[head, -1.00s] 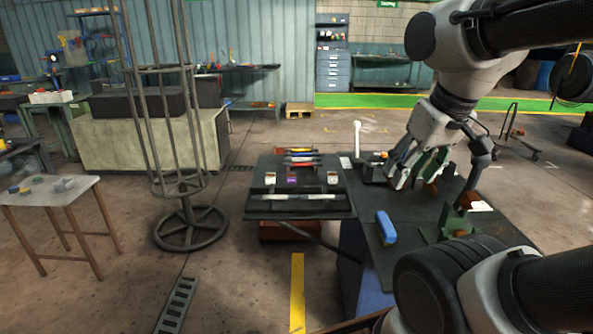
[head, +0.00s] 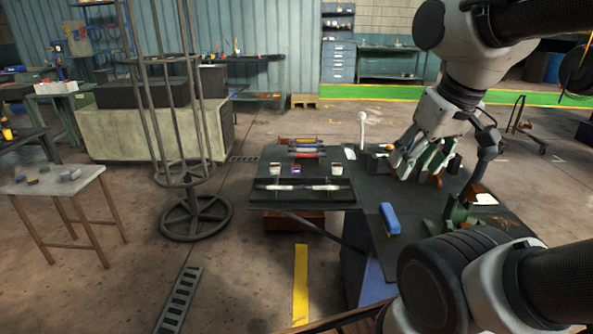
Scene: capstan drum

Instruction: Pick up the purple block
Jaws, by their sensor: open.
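A small purple patch (head: 296,171), which looks like the purple block, sits near the middle of the dark workbench's left part, between two small pale items. It is too small to make out its shape. My gripper (head: 406,170) is to the right of it, low over the right part of the workbench, with its fingers pointing down and apart. Nothing shows clearly between the fingers. Green and orange-brown items stand close behind and beside the fingers, and I cannot tell whether they touch.
The dark workbench (head: 350,226) bears a tray with a pale rod (head: 302,187), several coloured tools (head: 305,148) and a blue brush-like item (head: 389,219). A tall metal cage stand (head: 196,217) is at the left. A small table (head: 60,190) stands further left. The floor between is clear.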

